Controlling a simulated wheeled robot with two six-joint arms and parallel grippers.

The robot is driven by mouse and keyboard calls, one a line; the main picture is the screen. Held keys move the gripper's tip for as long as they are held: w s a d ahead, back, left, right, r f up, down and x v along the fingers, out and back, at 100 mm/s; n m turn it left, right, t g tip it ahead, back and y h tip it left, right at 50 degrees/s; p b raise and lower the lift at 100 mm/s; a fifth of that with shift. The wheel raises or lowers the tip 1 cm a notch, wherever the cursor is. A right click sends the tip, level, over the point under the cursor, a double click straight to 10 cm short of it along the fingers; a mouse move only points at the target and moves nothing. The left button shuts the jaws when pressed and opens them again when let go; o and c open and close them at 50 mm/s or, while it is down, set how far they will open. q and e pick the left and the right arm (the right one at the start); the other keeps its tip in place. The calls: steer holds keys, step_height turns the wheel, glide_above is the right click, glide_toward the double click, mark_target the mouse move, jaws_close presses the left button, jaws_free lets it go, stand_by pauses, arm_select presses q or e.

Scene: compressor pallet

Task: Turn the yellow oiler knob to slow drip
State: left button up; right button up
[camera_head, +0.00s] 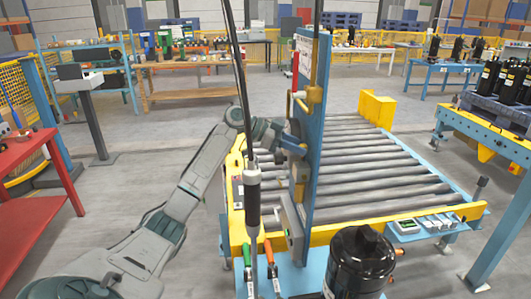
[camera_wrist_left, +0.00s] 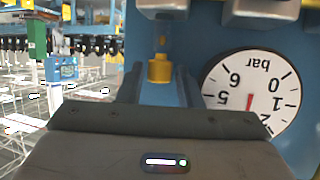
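The yellow oiler knob (camera_wrist_left: 159,68) is a small cylinder below a clear part on the blue panel in the left wrist view. My left gripper (camera_wrist_left: 160,90) is open, with one finger on each side of the knob and a visible gap to each. I cannot tell how far the fingertips reach along it. In the head view my left gripper (camera_head: 297,146) is at the left side of the upright blue panel (camera_head: 312,150). The knob cannot be made out there. My right gripper is not in view.
A white pressure gauge (camera_wrist_left: 250,95) sits right of the knob. A dark hanging tool (camera_head: 253,200) stands close in front of the panel. A black compressor (camera_head: 357,265) is at the front. A roller conveyor (camera_head: 390,165) lies behind the panel.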

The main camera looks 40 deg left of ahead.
arm_select(q)
steer(key=n+t+y+p, duration=0.1)
steer(key=n+y+p, duration=0.1)
steer(key=p, duration=0.2)
steer(key=n+t+y+p, duration=0.2)
steer(key=p, duration=0.2)
steer(key=s+d+n+t+y+p, duration=0.1)
steer(key=n+y+p, duration=0.1)
steer(key=n+p, duration=0.1)
steer(key=shift+r+t+p, duration=0.35)
steer(key=shift+t+p, duration=0.05)
steer(key=shift+p, duration=0.05)
steer(key=shift+f+b+v, duration=0.3)
steer(key=shift+b+v, duration=2.25)
steer(key=shift+v, duration=2.6)
steer(key=w+a+f+n+y+b, duration=0.1)
steer(key=a+f+n+y, duration=0.1)
steer(key=a+f, duration=0.45)
steer(key=a+f+n+y, duration=0.15)
steer(key=a+f, duration=0.25)
steer(key=f, duration=0.5)
steer(key=s+a+f+y, duration=0.1)
steer(key=s+a+f, duration=0.1)
steer(key=f, duration=0.6)
steer(key=s+a+f+n+g+y+b, duration=0.1)
steer(key=s+a+f+y, duration=0.1)
steer(key=f, duration=0.7)
steer(key=shift+a, duration=0.45)
